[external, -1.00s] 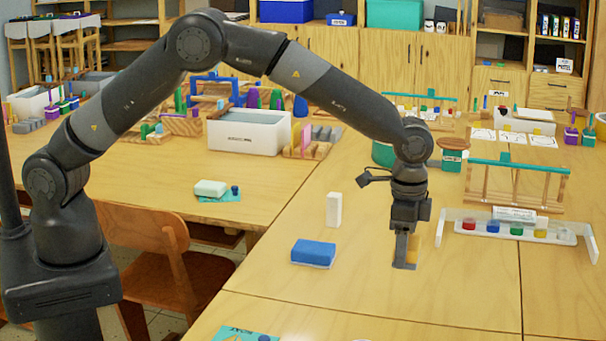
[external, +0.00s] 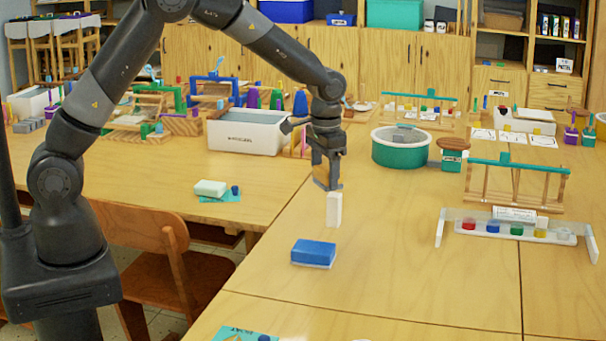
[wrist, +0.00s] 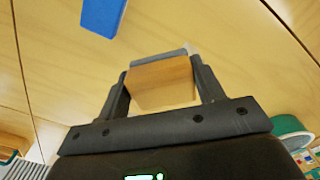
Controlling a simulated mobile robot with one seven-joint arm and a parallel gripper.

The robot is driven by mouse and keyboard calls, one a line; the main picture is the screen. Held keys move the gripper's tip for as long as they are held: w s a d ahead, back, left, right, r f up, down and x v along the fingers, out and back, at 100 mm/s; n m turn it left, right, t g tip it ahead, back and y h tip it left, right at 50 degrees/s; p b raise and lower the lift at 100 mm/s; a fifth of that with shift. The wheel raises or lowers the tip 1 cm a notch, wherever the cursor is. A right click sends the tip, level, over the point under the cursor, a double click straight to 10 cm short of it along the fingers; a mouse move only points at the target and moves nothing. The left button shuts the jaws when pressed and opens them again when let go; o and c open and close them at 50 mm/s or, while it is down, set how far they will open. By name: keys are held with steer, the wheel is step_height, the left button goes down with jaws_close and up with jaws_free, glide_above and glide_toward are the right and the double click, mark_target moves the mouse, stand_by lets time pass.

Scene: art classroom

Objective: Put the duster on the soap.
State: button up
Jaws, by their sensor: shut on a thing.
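The duster (external: 323,176), a wooden block with a grey layer, is between the fingers of my gripper (external: 327,183). In the wrist view the duster (wrist: 162,82) spans the gap between both fingers of my gripper (wrist: 163,90). It is held above the table, just above and slightly left of a white upright block in the external view. A pale green bar (external: 210,187), which looks like the soap, lies on a teal card on the left table, left of my gripper. It is not seen in the wrist view.
A blue block with a pale underside (external: 313,252) lies on the near table; it also shows in the wrist view (wrist: 103,15). The white block (external: 334,209) stands upright nearby. A white bin (external: 249,133) and a teal tub (external: 400,155) stand behind. A chair (external: 160,250) is between the tables.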

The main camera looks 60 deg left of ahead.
steer(key=s+a+n, duration=0.4)
steer(key=s+a, duration=0.1)
steer(key=a, duration=0.8)
steer(key=n, duration=0.5)
glide_above(209, 185)
step_height(209, 185, down, 6)
steer(key=shift+d+r, duration=0.1)
steer(key=shift+d, duration=0.05)
steer(key=shift+a+f, duration=0.25)
steer(key=shift+f, duration=1.85)
steer(key=shift+f, duration=0.1)
steer(key=o, duration=1)
